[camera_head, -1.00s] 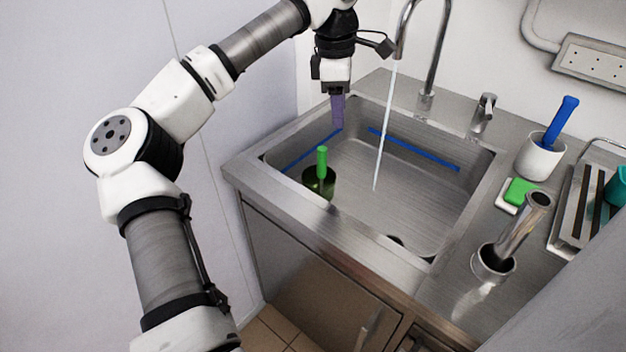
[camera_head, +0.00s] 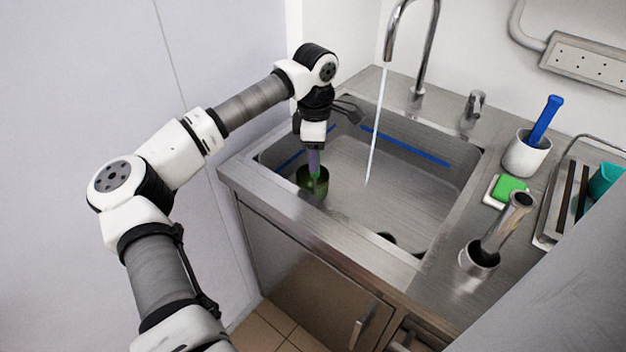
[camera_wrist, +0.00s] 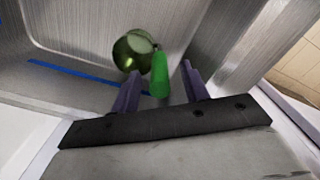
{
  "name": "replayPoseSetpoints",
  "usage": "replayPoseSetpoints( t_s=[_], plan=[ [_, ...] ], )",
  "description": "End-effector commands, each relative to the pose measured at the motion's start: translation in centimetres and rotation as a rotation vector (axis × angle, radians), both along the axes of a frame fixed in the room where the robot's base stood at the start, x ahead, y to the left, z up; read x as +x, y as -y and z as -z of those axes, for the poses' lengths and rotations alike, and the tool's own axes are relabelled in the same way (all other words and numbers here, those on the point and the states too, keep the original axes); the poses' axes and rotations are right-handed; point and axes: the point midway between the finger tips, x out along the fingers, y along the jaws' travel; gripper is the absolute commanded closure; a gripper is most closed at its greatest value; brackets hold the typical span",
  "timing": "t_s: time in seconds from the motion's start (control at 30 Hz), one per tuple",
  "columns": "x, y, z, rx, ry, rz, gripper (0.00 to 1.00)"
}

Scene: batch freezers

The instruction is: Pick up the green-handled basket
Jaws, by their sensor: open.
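The basket (camera_head: 314,187) is a small dark green, shiny cup in the left part of the sink. Its upright green handle (camera_wrist: 159,76) shows in the wrist view between the two purple fingers of my gripper (camera_wrist: 160,88). The basket's round body also shows there (camera_wrist: 133,51), beyond the handle. In the head view my gripper (camera_head: 314,168) points down over the basket and hides most of the handle. The fingers are open, one on each side of the handle. I cannot tell whether either finger touches it.
The steel sink (camera_head: 400,205) has walls close to the basket's left and front. Water (camera_head: 374,130) runs from the tall tap (camera_head: 432,50) to the basket's right. A green sponge (camera_head: 509,188), a white cup (camera_head: 526,155) and a metal cup (camera_head: 479,258) stand on the right counter.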

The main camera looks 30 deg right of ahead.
Motion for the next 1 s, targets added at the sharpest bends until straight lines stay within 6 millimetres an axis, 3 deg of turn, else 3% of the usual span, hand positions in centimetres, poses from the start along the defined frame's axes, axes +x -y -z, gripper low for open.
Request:
replayPoseSetpoints(
  t_s=[0.17, 0.4, 0.77, 1.0],
  plan=[
    [-0.1, 0.0, 1.8, 0.000, -0.001, 0.001, 0.55],
    [-0.1, 0.1, 2.1, 0.000, 0.000, 0.000, 0.55],
    [-0.1, 0.1, 2.0, -0.001, 0.000, 0.000, 1.00],
    [-0.1, 0.1, 2.0, -0.001, 0.000, 0.000, 1.00]
  ],
)
